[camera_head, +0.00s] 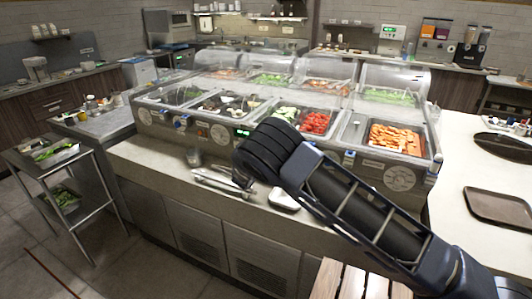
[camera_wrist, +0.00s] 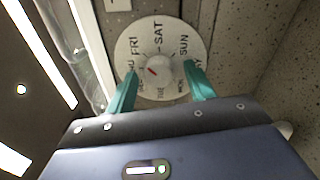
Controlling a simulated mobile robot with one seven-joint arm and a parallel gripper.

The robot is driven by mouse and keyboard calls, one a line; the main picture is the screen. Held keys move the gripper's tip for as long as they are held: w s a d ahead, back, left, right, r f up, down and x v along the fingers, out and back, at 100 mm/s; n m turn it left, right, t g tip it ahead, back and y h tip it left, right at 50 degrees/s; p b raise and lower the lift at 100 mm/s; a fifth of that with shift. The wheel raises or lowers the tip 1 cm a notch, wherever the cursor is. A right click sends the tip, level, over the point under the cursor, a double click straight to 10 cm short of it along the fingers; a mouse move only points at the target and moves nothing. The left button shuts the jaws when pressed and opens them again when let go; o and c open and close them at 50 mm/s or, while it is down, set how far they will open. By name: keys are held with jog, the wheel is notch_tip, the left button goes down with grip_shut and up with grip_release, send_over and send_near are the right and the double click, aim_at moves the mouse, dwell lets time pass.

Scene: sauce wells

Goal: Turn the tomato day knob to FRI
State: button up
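A round white day dial (camera_wrist: 158,38) fills the top middle of the wrist view; SAT, FRI and SUN are readable. Its small pale centre knob (camera_wrist: 163,73) has a red mark towards its left side, on the FRI/THU side. The exact setting is unclear. My gripper (camera_wrist: 160,80) is open, with teal fingers spread on either side of the knob; I cannot tell whether they touch it. In the head view my arm hides the gripper and the counter front there. A pan of red chopped tomato (camera_head: 316,122) sits in the food counter above.
Tongs (camera_head: 220,184), a metal cup (camera_head: 193,157) and a small white tray (camera_head: 284,200) lie on the front ledge. The counter front (camera_head: 165,127) carries other round dials (camera_head: 400,178).

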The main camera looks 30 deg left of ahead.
jog(key=s, duration=1)
jog(key=shift+s+f, duration=0.3)
jog(key=shift+s, duration=0.1)
